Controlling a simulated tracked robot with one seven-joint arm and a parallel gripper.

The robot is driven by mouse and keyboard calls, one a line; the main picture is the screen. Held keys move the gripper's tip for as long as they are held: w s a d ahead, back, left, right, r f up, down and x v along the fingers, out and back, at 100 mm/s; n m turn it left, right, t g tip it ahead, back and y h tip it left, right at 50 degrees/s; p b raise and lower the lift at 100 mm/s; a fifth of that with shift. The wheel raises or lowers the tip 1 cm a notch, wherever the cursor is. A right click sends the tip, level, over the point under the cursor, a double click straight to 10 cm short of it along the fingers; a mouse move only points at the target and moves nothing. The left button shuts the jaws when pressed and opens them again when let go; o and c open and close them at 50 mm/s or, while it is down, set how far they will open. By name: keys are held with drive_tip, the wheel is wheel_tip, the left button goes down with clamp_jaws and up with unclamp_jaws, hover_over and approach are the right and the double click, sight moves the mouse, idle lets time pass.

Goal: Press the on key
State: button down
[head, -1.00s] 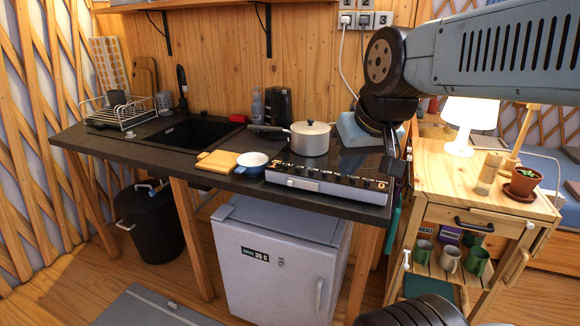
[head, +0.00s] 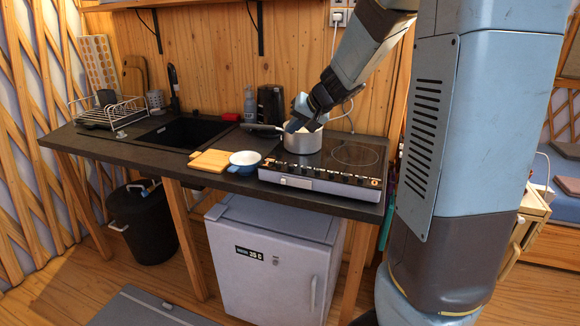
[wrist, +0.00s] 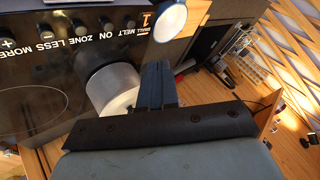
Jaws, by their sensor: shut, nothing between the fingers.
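The hob (head: 325,178) lies on the counter with a row of dark keys along its front strip. The "ON" label (wrist: 106,24) shows upside down on that strip in the wrist view, between "ZONE" and "MELT". My gripper (head: 292,126) is shut and empty, by the top of the silver pot (head: 302,142) in the head view. In the wrist view its dark fingers (wrist: 158,75) are together, beside the pot (wrist: 112,90) and apart from the "ON" label. I cannot tell its exact height over the hob.
The pot handle (head: 262,127) points left. A kettle (head: 270,104) and bottle stand behind. The sink (head: 187,133) is further left. The hob's right side is clear.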

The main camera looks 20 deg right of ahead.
drive_tip(key=shift+m+t, duration=0.3)
drive_tip(key=w, duration=0.1)
drive_tip(key=w+d+f, duration=0.1)
drive_tip(key=w+f, duration=0.1)
drive_tip(key=w, duration=0.1)
drive_tip(key=shift+d, duration=0.15)
drive_tip(key=shift+s+f, duration=0.1)
hover_over(294, 169)
drive_tip(key=shift+f, duration=4.4)
drive_tip(key=shift+f, duration=0.75)
drive_tip(key=shift+r, duration=0.85)
drive_tip(key=shift+r, duration=2.55)
